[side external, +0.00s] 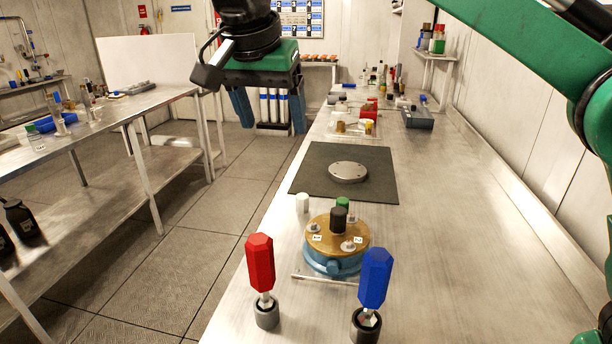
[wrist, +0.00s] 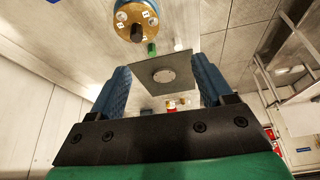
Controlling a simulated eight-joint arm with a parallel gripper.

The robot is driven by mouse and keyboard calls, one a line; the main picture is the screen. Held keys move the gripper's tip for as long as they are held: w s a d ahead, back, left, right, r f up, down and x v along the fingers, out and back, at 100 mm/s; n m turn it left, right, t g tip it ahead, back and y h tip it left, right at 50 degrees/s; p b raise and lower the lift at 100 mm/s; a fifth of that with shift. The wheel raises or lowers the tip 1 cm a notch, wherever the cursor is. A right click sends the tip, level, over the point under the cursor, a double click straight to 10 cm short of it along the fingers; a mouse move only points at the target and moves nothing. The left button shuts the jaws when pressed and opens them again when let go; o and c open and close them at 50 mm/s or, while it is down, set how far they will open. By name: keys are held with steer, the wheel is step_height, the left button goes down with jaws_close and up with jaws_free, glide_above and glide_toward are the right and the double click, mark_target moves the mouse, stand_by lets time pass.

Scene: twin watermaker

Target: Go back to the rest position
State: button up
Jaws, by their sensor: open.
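My gripper (side external: 268,112) hangs in the air at the upper middle of the side view, beyond the left edge of the long bench and over the floor gap. Its two blue fingers are wide apart with nothing between them. In the wrist view the fingers (wrist: 160,88) stand left and right, and the dark mat (wrist: 180,72) with its round metal disc (wrist: 164,76) shows far off between them. In the side view the mat (side external: 383,187) and disc (side external: 348,172) lie on the bench, apart from my gripper.
A brass-topped blue device (side external: 336,262) stands on the bench (side external: 470,250), behind a red-handled tool (side external: 260,265) and a blue-handled tool (side external: 375,280), both upright in holders. Bottles and small parts crowd the bench's far end. A second metal table (side external: 150,100) stands left. The bench's right side is clear.

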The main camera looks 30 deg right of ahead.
steer(key=w+d+m, duration=0.2)
steer(key=d, duration=0.7)
steer(key=w+d+f+m+g, duration=0.1)
steer(key=w+d+m, duration=0.1)
steer(key=d, duration=0.7)
steer(key=shift+w+d+f+g+h, duration=0.15)
steer(key=shift+d+f+g+h, duration=0.15)
steer(key=shift+h, duration=0.1)
